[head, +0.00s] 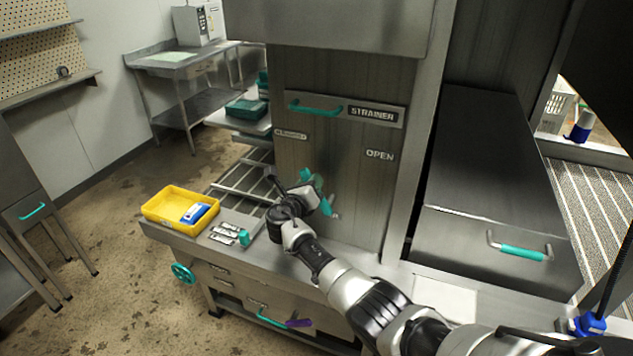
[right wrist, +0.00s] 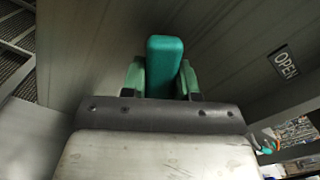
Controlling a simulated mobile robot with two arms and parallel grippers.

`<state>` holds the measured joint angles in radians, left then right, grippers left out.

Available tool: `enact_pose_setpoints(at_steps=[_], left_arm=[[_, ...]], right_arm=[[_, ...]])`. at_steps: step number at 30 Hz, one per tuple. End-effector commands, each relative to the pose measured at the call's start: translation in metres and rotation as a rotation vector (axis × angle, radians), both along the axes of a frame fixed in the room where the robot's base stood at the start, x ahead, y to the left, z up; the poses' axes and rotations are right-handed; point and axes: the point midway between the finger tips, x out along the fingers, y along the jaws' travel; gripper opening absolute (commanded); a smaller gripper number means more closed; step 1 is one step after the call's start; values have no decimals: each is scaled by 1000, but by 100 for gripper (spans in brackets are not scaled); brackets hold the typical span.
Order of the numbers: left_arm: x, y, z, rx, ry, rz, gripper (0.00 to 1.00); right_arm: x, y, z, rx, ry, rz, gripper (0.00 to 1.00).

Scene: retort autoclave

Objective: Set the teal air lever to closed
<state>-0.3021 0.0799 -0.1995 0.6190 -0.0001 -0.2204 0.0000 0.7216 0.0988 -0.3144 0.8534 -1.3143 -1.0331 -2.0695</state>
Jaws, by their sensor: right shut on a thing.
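The teal air lever (right wrist: 165,62) stands between the two green fingers of my right gripper (right wrist: 162,82) in the right wrist view. The fingers are shut on it. In the head view my right gripper (head: 312,192) is at the lower part of the grey metal front panel, below and left of the OPEN label (head: 380,155). The lever is largely hidden there by the gripper, and I cannot tell its exact angle. The OPEN label also shows in the right wrist view (right wrist: 285,63). My left gripper is not in view.
A metal box with a teal handle (head: 522,253) stands at right.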

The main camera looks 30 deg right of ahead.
Motion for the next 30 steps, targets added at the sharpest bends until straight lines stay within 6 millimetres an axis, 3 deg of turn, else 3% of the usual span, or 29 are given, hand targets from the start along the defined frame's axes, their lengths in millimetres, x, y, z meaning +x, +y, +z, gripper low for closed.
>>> enact_pose_setpoints(at_steps=[22, 23, 27, 30], left_arm=[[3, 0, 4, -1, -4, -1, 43], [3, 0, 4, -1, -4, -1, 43], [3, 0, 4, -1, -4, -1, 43], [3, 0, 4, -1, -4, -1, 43]], right_arm=[[4, 4, -6, -60, 72, 0, 0], [4, 4, -6, -60, 72, 0, 33], [4, 4, -6, -59, 71, 0, 54], [5, 4, -5, -57, 69, 0, 55]])
